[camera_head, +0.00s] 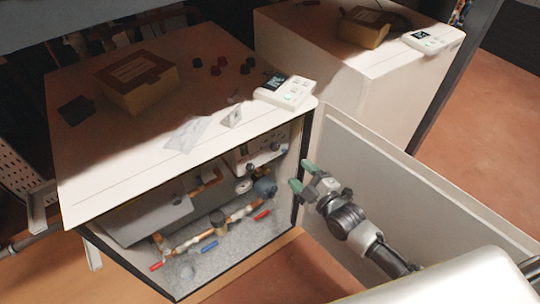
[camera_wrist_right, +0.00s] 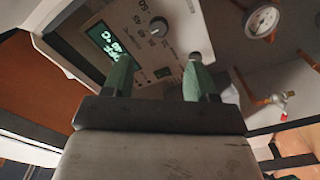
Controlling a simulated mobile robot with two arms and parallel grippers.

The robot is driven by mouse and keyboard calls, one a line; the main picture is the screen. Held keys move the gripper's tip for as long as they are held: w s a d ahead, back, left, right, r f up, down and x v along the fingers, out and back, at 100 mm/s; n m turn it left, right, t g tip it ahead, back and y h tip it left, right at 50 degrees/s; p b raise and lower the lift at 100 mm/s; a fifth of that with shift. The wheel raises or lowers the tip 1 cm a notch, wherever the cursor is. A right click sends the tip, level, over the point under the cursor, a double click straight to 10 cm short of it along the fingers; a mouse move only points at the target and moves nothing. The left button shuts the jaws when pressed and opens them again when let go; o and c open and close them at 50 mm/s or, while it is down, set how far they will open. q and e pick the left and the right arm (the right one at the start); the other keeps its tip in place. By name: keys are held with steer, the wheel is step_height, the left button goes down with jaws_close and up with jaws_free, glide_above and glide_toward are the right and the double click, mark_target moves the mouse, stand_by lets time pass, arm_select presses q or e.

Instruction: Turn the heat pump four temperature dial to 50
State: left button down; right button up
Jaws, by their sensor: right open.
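The temperature dial (camera_wrist_right: 158,27), a small grey round knob with printed numbers around it, is on a pale control panel (camera_wrist_right: 85,65) with a lit display (camera_wrist_right: 106,40) in the right wrist view. My right gripper (camera_wrist_right: 158,78) is open and empty. Its green fingertips point at the panel, one on each side below the dial, apart from it. In the head view my right gripper (camera_head: 302,177) is at the right side of the open heat pump cabinet (camera_head: 110,210). My left gripper is not in view.
The open door (camera_head: 400,185) stands right of the cabinet, beside my right arm. Copper pipes with red (camera_head: 263,215) and blue (camera_head: 209,247) handles are inside. A cardboard box (camera_head: 135,82) and white controller (camera_head: 286,91) lie on top. A gauge (camera_wrist_right: 263,21) is near the panel.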

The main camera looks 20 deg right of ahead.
mark_target(277, 148)
steer(key=b+x, duration=0.1)
steer(key=x, duration=0.8)
steer(key=shift+w+b, duration=0.15)
steer(key=shift+b, duration=0.25)
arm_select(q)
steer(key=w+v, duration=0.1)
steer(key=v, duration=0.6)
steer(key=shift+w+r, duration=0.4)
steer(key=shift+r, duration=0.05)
arm_select(e)
steer(key=shift+w+a, duration=0.25)
steer(key=shift+w, duration=0.4)
steer(key=shift+c, duration=0.5)
steer(key=c, duration=0.8)
steer(key=shift+c, duration=0.2)
